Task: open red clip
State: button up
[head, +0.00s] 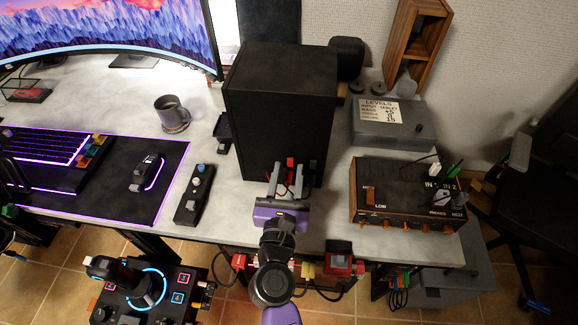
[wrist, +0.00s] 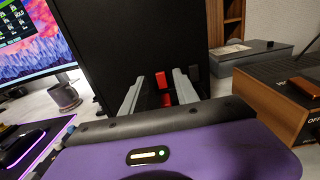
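The red clip (head: 291,164) is a small red piece low on the near face of the black speaker box (head: 275,110). In the wrist view, the red clip (wrist: 161,79) shows between my fingers, with more red just below it. My gripper (head: 287,183) is open, its two grey fingers pointing at the box's lower part. In the wrist view my gripper (wrist: 158,92) has a wide gap, with one finger on each side of the red parts. I cannot tell whether either finger touches the clip. The fingers partly cover the clip's surroundings in the head view.
A wood-sided amplifier (head: 405,192) with switches and plugs stands right of my gripper. A small black control box (head: 194,194) lies to the left, with a grey mug (head: 172,113) behind it. Cables and red connectors (head: 340,262) hang below the desk edge.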

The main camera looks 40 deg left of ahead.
jog(key=shift+x, duration=0.9)
jog(key=shift+c, duration=0.5)
grip_shut()
